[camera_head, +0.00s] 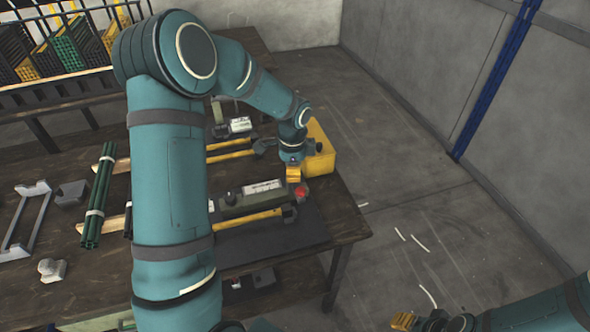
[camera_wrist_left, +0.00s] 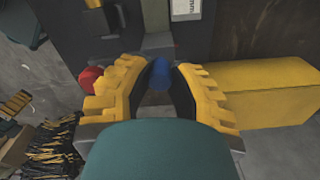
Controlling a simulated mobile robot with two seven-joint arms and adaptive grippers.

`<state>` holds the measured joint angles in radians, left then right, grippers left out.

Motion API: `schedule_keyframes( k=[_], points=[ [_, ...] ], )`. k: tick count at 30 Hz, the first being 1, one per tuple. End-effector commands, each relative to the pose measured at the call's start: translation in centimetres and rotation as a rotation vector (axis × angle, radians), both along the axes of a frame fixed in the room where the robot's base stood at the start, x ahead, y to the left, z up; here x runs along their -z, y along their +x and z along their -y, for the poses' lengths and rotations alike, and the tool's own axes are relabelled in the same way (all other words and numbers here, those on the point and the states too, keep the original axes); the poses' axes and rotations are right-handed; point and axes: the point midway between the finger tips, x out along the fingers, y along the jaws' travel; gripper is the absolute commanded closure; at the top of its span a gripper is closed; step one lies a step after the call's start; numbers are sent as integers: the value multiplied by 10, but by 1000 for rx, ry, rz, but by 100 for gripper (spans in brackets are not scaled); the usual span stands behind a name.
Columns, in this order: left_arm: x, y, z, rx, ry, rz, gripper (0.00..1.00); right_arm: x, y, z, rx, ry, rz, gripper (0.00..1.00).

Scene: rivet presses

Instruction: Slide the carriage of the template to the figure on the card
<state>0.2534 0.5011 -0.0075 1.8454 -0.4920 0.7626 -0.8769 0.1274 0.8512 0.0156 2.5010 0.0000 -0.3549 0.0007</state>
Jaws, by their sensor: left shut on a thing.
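A grey-green rivet press or template body (camera_head: 240,205) lies near the right end of the table, with a white marked strip (camera_head: 264,187) on top. My left gripper (camera_head: 293,175) is over its right end, pointing down. In the left wrist view my left gripper (camera_wrist_left: 159,82) is shut on a blue knob (camera_wrist_left: 159,72) between its yellow-backed fingers. A narrow grey-green bar (camera_wrist_left: 156,42) runs beyond the knob, and a white strip with markings (camera_wrist_left: 186,9) shows at the top edge. The figures are too small to read. My right gripper (camera_head: 403,321) is only partly in view at the bottom right.
A red button (camera_head: 302,194) sits close beside the left gripper. A yellow box (camera_head: 320,153) stands just behind it. Yellow-handled tools (camera_head: 250,219), green rods (camera_head: 97,195) and a grey frame (camera_head: 28,215) lie on the dark table (camera_head: 338,208). Floor to the right is clear.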

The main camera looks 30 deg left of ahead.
Motion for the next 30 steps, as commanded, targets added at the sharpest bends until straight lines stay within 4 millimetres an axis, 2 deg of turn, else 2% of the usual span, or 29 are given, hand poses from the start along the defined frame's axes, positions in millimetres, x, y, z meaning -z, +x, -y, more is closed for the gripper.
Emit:
schedule_keyframes(
  k=[6,10,14,22,23,24,30],
  points=[
    [-1,-41,-36,-8,2,-6,100,-10,-2,0,0,1,-4,53],
    [-1,-58,-50,-6,2,-5,100,-13,-3,0,-1,1,-6,53],
    [0,-65,-56,-3,2,-3,100,-14,-3,0,-2,1,-7,53],
    [0,-64,-56,-2,2,-3,100,-13,-3,0,-2,1,-7,53],
    [0,-64,-56,-2,2,-3,68,-13,-3,0,-2,1,-7,53],
    [0,-64,-55,-2,2,-3,62,-13,-3,0,-2,1,-7,53],
    [0,-64,-55,-2,2,-3,62,-13,-3,0,-2,1,-7,53]
  ],
)
